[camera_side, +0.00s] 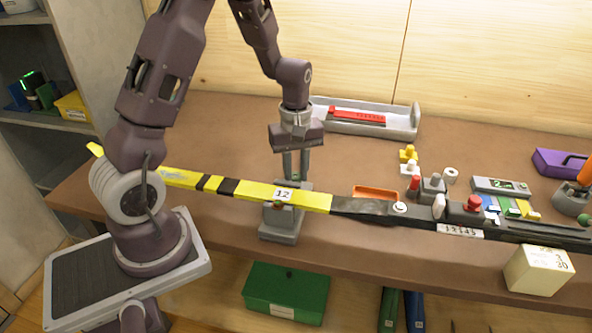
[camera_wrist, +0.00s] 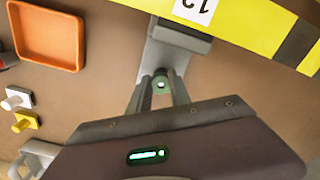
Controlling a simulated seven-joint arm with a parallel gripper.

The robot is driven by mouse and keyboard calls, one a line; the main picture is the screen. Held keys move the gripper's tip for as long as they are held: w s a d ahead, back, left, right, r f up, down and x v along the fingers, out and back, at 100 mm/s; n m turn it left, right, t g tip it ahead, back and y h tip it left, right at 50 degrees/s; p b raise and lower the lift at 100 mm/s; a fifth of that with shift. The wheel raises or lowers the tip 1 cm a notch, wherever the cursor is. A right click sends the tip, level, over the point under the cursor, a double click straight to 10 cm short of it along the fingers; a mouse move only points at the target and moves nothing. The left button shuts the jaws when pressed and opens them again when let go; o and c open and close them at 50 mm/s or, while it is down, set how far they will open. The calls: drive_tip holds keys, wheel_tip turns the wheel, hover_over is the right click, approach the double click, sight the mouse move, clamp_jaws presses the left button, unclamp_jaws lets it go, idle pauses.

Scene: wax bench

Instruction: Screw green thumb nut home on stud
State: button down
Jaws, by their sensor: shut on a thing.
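The green thumb nut (camera_wrist: 161,83) sits between the fingertips of my gripper (camera_wrist: 160,92) in the wrist view, with a small pale round spot at its middle. In the side view my gripper (camera_side: 296,172) points straight down just behind the yellow ski-like bar, its fingers close together. My gripper is shut on the nut. The grey clamp stand (camera_side: 281,227) bears the bar, and its rear part (camera_wrist: 172,50) reaches under the nut in the wrist view. The stud itself is not clearly visible; I cannot tell how far down the nut sits.
The long yellow and black bar (camera_side: 310,199) crosses the bench in front of my gripper. An orange tray (camera_wrist: 48,36) lies nearby. A grey tray with a red tool (camera_side: 357,118) is at the back. Small pegs and blocks crowd the right. Brown bench top (camera_side: 232,140) is clear behind the bar.

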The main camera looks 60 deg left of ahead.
drive_tip(key=shift+f, duration=0.15)
drive_tip(key=c, duration=1.1)
unclamp_jaws()
drive_tip(key=shift+c, duration=1.4)
drive_tip(key=n, duration=0.4)
drive_tip(key=shift+w, duration=0.15)
drive_tip(key=shift+n, duration=1)
